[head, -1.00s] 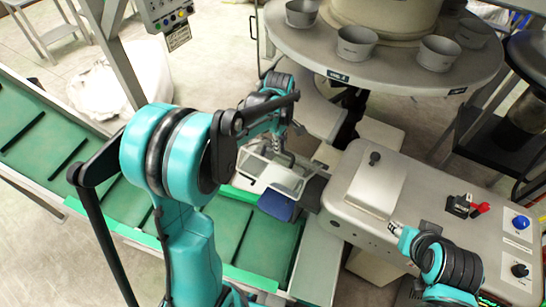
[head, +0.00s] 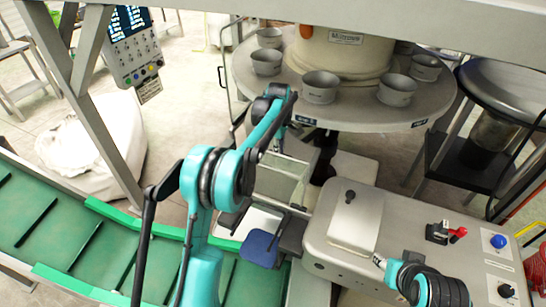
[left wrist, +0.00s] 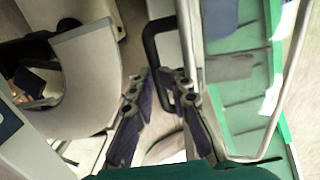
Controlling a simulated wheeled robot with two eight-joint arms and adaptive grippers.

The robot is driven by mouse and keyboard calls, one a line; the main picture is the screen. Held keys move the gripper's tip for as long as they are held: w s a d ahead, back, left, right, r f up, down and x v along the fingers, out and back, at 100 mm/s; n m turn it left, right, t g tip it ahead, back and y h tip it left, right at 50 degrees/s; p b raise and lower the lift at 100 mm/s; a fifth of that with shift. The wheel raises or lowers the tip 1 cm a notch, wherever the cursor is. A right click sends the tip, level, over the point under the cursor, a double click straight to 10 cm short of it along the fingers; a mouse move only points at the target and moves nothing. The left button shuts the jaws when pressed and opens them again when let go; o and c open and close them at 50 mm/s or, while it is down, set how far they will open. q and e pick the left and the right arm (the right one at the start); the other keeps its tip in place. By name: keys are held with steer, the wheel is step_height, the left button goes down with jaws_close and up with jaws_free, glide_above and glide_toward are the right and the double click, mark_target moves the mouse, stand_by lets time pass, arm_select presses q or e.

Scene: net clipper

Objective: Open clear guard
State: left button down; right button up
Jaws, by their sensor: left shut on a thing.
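The clear guard (head: 282,184) is a see-through panel in a light metal frame, over the end of the green conveyor and left of the grey machine box. It stands tilted up. My left gripper (head: 279,139) is at its upper far edge, partly hidden by my own arm. In the left wrist view, the fingers (left wrist: 164,80) are shut around a black handle (left wrist: 152,45) beside the guard's metal frame (left wrist: 192,60). My right arm comes in at the bottom right; its end (head: 380,262) is by the machine's front edge, with the jaws too small to read.
A round table (head: 350,110) with several metal cups stands behind. The green conveyor (head: 60,235) runs left. A blue piece (head: 260,248) lies below the guard.

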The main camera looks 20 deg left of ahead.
arm_select(q)
steer(key=shift+w+d+f, duration=0.2)
steer(key=shift+f, duration=0.25)
steer(key=shift+w+d+f, duration=0.15)
steer(key=shift+f, duration=0.3)
steer(key=shift+w+d+f, duration=0.1)
steer(key=shift+w+f, duration=0.15)
steer(key=shift+w, duration=0.35)
arm_select(e)
steer(key=shift+s, duration=0.4)
arm_select(q)
steer(key=shift+w, duration=0.1)
steer(key=c, duration=1.6)
jaws_free()
steer(key=shift+w, duration=0.1)
steer(key=shift+w+f, duration=0.25)
steer(key=shift+w, duration=0.15)
arm_select(e)
steer(key=shift+w+d+f, duration=0.1)
steer(key=shift+w+f, duration=0.05)
steer(key=shift+w, duration=0.35)
arm_select(q)
steer(key=shift+r, duration=0.1)
